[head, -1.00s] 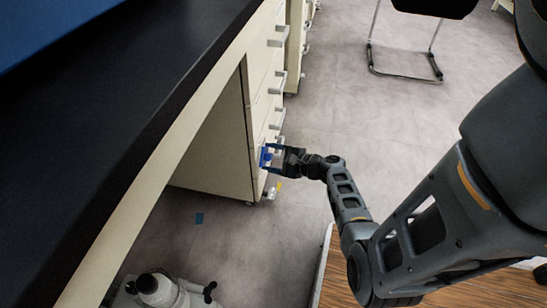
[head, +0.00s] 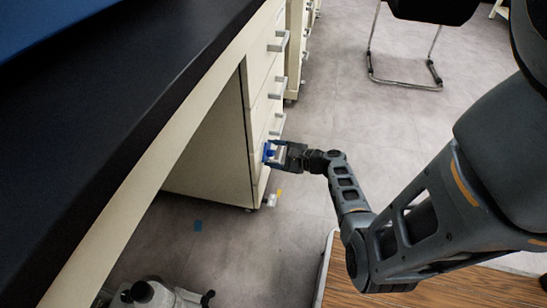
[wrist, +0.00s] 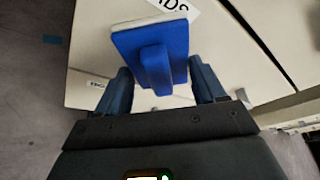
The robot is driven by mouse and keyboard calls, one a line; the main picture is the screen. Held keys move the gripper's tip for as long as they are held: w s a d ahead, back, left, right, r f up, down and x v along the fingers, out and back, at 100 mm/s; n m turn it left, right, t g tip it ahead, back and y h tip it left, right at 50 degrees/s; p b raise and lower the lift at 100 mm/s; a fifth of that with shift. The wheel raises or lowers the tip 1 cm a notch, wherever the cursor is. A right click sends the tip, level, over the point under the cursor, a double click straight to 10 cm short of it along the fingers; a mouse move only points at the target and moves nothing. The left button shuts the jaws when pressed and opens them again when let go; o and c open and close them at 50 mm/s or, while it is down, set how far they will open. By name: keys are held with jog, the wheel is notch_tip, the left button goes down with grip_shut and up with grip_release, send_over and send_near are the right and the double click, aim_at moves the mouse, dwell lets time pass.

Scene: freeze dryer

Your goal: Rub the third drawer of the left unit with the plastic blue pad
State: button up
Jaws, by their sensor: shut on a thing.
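The cream drawer unit (head: 262,85) stands under the dark bench, with several grey handles down its front. My gripper (head: 277,154) is at the lower part of that front, shut on the blue pad (head: 267,151). In the wrist view the blue pad (wrist: 175,45) has a raised grip between my two fingers and a pale layer along its far edge. Its flat side faces the cream drawer front (wrist: 95,45). I cannot tell if it touches. Part of a white label with black letters shows beside the pad. My gripper hides part of the lowest drawers.
The black bench top (head: 120,110) overhangs at the left. A second drawer unit (head: 296,45) stands behind. A chair (head: 430,45) is at the back right. White equipment (head: 150,295) is on the floor at the lower left.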

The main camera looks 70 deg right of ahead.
jog(key=shift+s+d, duration=0.1)
jog(key=shift+d, duration=1.2)
jog(key=a+p, duration=0.2)
jog(key=a, duration=0.5)
jog(key=shift+p, duration=0.3)
dwell(0.6)
jog(key=shift+s+d, duration=0.15)
jog(key=shift+s, duration=1.35)
jog(key=shift+s+d, duration=0.15)
jog(key=shift+s, duration=1.3)
jog(key=shift+s, duration=0.1)
